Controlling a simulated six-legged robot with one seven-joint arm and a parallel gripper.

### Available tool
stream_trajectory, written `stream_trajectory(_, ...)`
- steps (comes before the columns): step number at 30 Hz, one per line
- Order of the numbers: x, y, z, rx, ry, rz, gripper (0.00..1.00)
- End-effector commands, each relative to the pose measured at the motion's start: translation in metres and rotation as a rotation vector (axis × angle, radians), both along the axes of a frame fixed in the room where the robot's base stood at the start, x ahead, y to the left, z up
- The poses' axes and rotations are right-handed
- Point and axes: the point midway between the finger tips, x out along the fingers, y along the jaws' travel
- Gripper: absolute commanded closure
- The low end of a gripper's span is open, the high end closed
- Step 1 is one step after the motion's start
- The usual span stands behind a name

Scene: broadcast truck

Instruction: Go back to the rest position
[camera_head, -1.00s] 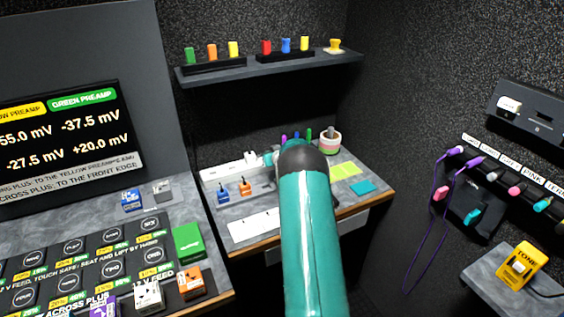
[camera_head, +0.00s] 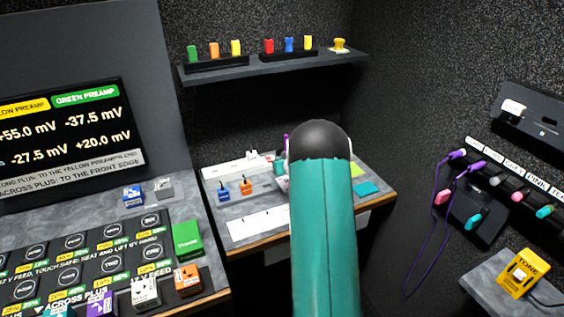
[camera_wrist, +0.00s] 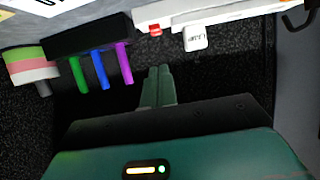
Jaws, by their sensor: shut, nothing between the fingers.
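My gripper (camera_wrist: 159,84) shows in the wrist view as two teal fingers side by side, shut with nothing between them. In that view it is near a black holder with green, blue and purple sticks (camera_wrist: 101,68) and a white strip (camera_wrist: 205,12) with a red plug and a white labelled plug (camera_wrist: 196,39). In the head view my teal arm, with a dark rounded joint, reaches up the middle over the back desk. It hides the gripper there.
A shelf (camera_head: 275,69) with coloured pieces hangs above. The left console (camera_head: 82,258) carries several modules. Purple cables (camera_head: 428,235) hang at right, above a yellow TONE box (camera_head: 522,272).

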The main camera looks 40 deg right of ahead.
Motion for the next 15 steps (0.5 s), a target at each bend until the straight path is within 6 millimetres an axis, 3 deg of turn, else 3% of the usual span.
stream_trajectory(15,-0.0086,-0.0004,0.001,0.0,-0.001,0.0,1.0)
